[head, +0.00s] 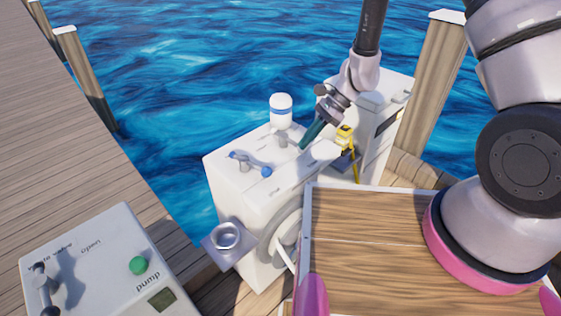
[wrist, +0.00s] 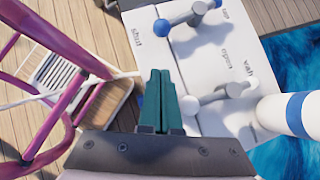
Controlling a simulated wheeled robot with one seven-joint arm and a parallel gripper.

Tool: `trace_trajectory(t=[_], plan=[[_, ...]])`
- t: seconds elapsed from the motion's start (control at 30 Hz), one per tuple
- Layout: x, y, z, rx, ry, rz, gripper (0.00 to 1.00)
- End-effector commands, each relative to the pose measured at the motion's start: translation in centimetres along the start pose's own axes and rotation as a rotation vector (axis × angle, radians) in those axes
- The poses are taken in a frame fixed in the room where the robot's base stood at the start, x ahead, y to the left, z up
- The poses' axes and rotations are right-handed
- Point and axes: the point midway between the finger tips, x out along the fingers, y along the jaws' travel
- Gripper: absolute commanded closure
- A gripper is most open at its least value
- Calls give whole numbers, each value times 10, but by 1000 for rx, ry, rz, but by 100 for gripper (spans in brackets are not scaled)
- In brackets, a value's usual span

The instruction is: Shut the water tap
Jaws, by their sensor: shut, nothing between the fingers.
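A lever with a blue ball end (head: 266,172) sits on the sloped top of a white cabinet; I take it to be the tap. In the wrist view its blue ball (wrist: 161,28) lies near the word "shut", with the lever running right to its mount near "tap". A second lever, with a white ball (wrist: 190,105), is closer, by the words "open" and "valv…". My gripper (head: 305,145) is shut and empty above the cabinet top, right of both levers in the head view. In the wrist view its teal fingers (wrist: 160,75) stand just left of the white ball, apart from the blue one.
A white cylinder with a blue band (head: 281,110) stands behind the levers. A pump box (head: 95,260) is at the lower left. Water lies behind the cabinet. A pink-framed chair (wrist: 60,90) shows in the wrist view.

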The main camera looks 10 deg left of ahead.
Motion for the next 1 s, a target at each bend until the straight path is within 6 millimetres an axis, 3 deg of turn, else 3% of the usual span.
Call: trace_trajectory(t=[0.2,0.4,0.6,1.0], plan=[[50,2,0,-1,0,6,100],[79,1,14,-4,0,3,100],[92,0,24,-2,1,1,100],[93,1,26,-1,0,0,100]])
